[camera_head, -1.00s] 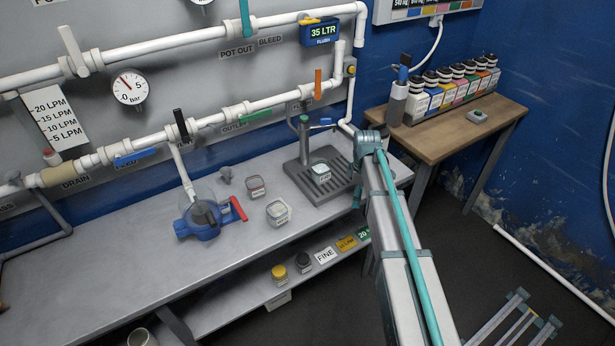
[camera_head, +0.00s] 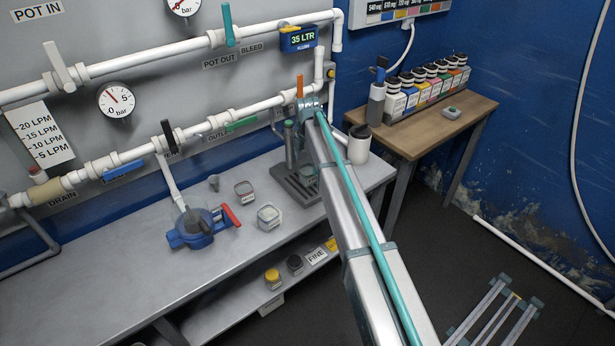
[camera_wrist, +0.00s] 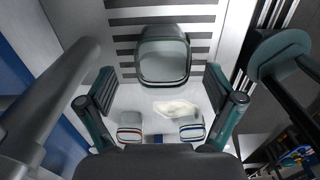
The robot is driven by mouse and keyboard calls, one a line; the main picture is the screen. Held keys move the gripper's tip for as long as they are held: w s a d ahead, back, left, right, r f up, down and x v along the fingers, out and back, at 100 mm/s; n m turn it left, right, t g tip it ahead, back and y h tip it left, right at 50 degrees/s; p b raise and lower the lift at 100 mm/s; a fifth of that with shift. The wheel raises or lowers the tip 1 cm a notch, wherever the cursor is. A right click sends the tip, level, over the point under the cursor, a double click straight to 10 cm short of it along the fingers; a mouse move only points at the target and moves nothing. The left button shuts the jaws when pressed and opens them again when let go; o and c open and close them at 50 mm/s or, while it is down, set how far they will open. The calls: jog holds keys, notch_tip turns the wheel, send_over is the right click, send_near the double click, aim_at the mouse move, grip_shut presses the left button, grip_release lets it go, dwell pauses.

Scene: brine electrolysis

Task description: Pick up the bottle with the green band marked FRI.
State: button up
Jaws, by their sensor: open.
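A row of white bottles with black caps and coloured bands (camera_head: 433,84) stands on the wooden side table. The bands are too small to read, so I cannot tell which one is marked FRI. In the head view my gripper is hidden behind my arm, over the right end of the bench. In the wrist view my gripper (camera_wrist: 160,100) is open, its two fingers apart. A grey square-topped container (camera_wrist: 164,58) on a slatted tray (camera_wrist: 200,18) shows beyond the fingertips, not gripped.
A white container with a black top (camera_head: 358,147) stands at the bench's right end. A grey holder (camera_head: 376,106) stands left of the bottle row. Two square jars (camera_head: 268,216) and a blue pump (camera_head: 196,228) are on the bench. Pipes run along the wall behind.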

jog(key=shift+s+f+p, duration=0.15)
jog(key=shift+f+p, duration=1.2)
jog(key=shift+f, duration=1.35)
jog(key=shift+c, duration=0.4)
jog(key=c, duration=1.3)
jog(key=shift+r, duration=0.1)
